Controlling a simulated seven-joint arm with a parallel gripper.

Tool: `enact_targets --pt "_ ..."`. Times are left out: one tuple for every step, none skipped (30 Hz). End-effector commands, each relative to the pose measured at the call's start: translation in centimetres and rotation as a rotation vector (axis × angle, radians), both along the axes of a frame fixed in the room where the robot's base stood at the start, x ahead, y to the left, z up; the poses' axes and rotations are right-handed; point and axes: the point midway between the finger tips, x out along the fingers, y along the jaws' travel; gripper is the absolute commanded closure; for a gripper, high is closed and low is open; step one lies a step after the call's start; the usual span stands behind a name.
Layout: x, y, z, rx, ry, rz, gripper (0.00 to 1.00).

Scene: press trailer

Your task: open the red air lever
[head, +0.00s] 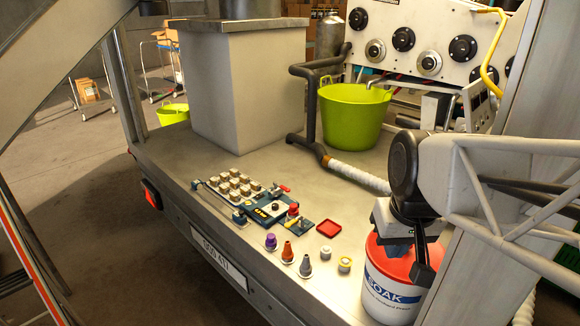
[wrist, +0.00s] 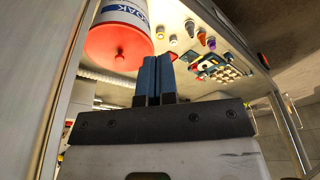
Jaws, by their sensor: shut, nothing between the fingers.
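A small red lever (head: 284,188) shows at the back right of the blue press fixture (head: 268,208) on the trailer deck. A red knob (head: 293,209) stands at the fixture's front right. I cannot tell which of the two is the air lever, or whether it is open. The fixture (wrist: 208,62) shows there small, beyond the fingers to the right.
Purple (head: 270,241), orange (head: 287,252) and grey (head: 305,265) cones stand along the deck's front edge. A red tray (head: 328,228) lies right of the fixture. A green tub (head: 352,115), a white hose (head: 358,176) and a gauge panel (head: 430,40) are behind. Open deck lies around the tray.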

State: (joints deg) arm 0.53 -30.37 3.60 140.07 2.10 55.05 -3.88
Motion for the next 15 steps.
enact_targets --pt "0.9 0.1 0.3 0.004 0.005 0.008 1.00" --pt "1.4 0.2 0.5 0.007 0.007 0.014 1.00" --pt "2.1 0.2 0.7 0.011 0.010 0.021 1.00" --pt "2.6 0.3 0.8 0.012 0.013 0.027 1.00" --pt "3.1 0.3 1.0 0.015 0.015 0.034 1.00" --pt "3.8 0.4 1.2 0.018 0.018 0.041 1.00" --pt "4.3 0.4 1.4 0.021 0.020 0.047 1.00" --pt "4.8 0.5 1.5 0.024 0.023 0.053 1.00" --pt "5.5 0.6 1.7 0.027 0.025 0.061 1.00" --pt "6.0 0.6 1.9 0.030 0.027 0.065 1.00" --pt "6.5 0.7 2.0 0.033 0.030 0.072 1.00" --pt "7.2 0.8 2.2 0.036 0.033 0.080 1.00" --pt "7.7 0.8 2.3 0.038 0.034 0.085 1.00" --pt "8.2 0.9 2.4 0.042 0.036 0.091 1.00" --pt "8.9 1.0 2.5 0.045 0.039 0.099 1.00"
